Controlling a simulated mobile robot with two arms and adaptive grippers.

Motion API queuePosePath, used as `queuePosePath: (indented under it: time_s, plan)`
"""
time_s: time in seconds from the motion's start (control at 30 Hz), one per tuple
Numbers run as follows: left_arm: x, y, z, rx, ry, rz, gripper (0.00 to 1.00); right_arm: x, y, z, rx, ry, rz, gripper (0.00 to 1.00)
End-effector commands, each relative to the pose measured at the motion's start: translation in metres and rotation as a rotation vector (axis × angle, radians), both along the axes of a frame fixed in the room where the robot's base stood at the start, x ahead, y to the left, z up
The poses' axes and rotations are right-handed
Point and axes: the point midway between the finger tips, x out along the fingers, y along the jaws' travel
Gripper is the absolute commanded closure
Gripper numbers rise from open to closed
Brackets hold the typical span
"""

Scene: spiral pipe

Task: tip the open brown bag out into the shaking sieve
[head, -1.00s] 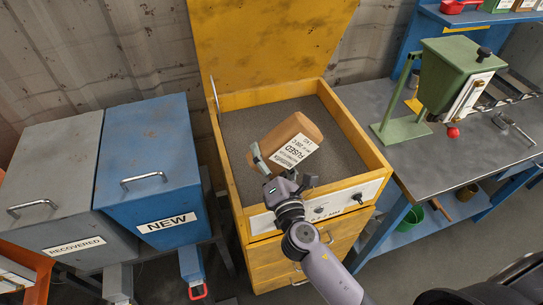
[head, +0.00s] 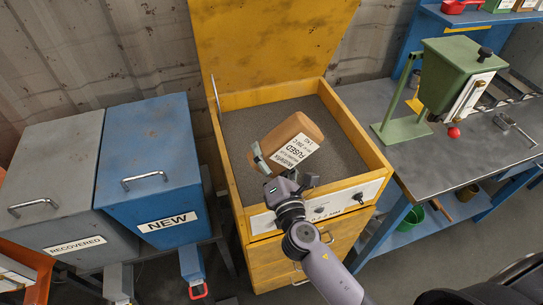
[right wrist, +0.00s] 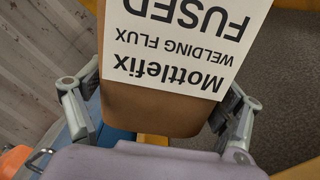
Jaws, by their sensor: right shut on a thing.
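The brown bag (head: 290,128) has a white label reading Mottlefix welding flux FUSED. My right gripper (head: 285,170) is shut on the bag's near end and holds it tilted, far end toward the upper right, over the sieve. The sieve (head: 243,215) is a yellow wooden box with a speckled grey surface (head: 245,117) inside. No poured heap shows on that surface. In the right wrist view the bag (right wrist: 150,115) sits between the two fingers, its label upside down. I cannot see the bag's mouth. My left gripper is out of view.
A yellow lid (head: 265,40) stands raised behind the sieve. A white front panel (head: 335,203) carries knobs. A blue NEW bin (head: 150,160) and grey RECOVERED bin (head: 60,160) stand left. A grey bench (head: 430,165) with a green hopper (head: 450,80) stands right.

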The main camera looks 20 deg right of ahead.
Motion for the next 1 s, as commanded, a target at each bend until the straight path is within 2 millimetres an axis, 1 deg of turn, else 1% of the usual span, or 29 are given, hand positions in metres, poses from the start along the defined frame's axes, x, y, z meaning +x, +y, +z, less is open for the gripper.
queuePosePath:
  time_s: [0.27,0.33,0.4,0.5,0.6,0.7,0.9,0.97,1.0]
  plan:
    - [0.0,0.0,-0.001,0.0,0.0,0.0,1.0,0.0,-0.001,-0.001,0.014,0.0,-0.001,0.61]
    - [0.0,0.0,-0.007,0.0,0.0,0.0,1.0,0.0,-0.006,-0.004,0.086,0.003,-0.002,0.61]
    - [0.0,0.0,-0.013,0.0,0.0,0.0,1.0,0.0,-0.013,-0.006,0.214,0.005,-0.002,0.61]
    - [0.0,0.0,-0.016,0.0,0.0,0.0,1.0,0.001,-0.022,-0.007,0.392,0.011,-0.002,0.61]
    - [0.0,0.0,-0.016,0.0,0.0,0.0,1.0,0.001,-0.028,-0.007,0.498,0.016,-0.001,0.61]
    - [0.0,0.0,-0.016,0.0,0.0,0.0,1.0,0.001,-0.029,-0.006,0.529,0.016,0.0,0.61]
    - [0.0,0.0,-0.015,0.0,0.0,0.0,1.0,0.001,-0.03,-0.005,0.533,0.017,0.0,0.61]
    - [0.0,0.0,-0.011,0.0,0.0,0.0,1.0,0.001,-0.032,-0.001,0.579,0.018,-0.001,0.61]
    - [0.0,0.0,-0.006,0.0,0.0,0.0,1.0,0.001,-0.034,0.003,0.635,0.02,-0.002,0.61]
